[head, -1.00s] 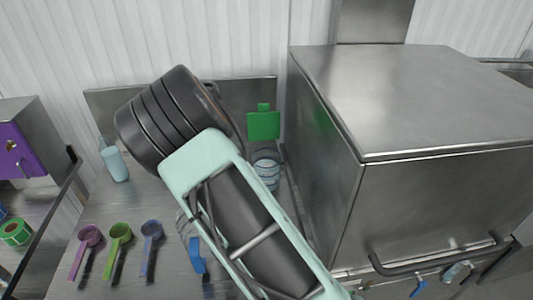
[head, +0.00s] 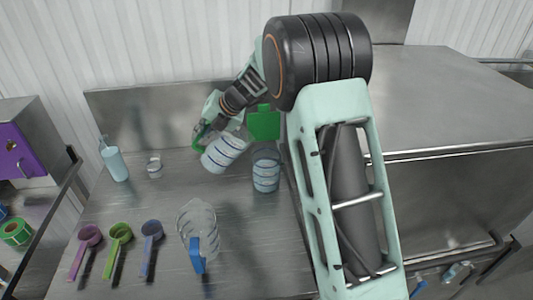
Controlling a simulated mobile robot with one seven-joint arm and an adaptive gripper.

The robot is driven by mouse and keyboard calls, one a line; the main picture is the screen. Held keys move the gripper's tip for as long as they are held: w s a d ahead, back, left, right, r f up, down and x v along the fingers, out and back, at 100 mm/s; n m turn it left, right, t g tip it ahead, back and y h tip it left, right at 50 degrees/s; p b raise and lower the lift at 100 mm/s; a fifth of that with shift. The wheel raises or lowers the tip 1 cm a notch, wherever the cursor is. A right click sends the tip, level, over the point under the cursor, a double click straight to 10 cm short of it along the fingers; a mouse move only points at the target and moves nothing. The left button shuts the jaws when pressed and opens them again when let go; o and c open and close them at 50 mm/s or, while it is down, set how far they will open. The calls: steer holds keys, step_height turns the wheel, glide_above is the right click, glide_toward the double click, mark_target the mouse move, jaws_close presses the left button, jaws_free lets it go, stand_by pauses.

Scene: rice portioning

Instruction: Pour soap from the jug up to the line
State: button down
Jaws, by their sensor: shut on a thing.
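A clear jug with blue bands and a green handle (head: 223,153) is tilted in the head view, above the back of the counter. My gripper (head: 207,126) is shut on its green handle, partly hidden by the jug and my wrist. A clear container with blue bands (head: 266,174) stands upright just right of the held jug; they look apart. Its fill level and any soap stream are too small to tell. A second clear jug with a blue handle (head: 198,228) stands on the counter nearer the front.
Purple, green and blue scoops (head: 119,235) lie at front left. A pump bottle (head: 115,162) and a small clear cup (head: 154,167) stand at back left. A green panel (head: 263,123) is behind the container. A large steel unit (head: 450,110) bounds the right side.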

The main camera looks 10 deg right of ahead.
steer(key=shift+d+r, duration=0.1)
steer(key=shift+r, duration=0.25)
steer(key=shift+d+r+y, duration=0.1)
steer(key=shift+r+y, duration=0.05)
steer(key=shift+y, duration=0.15)
steer(key=shift+d+r, duration=0.1)
steer(key=shift+d, duration=0.05)
steer(key=shift+r, duration=0.15)
steer(key=shift+d, duration=0.1)
steer(key=shift+r+y, duration=0.2)
steer(key=shift+y, duration=0.1)
steer(key=shift+d+r, duration=0.2)
steer(key=shift+r, duration=0.1)
stand_by(0.5)
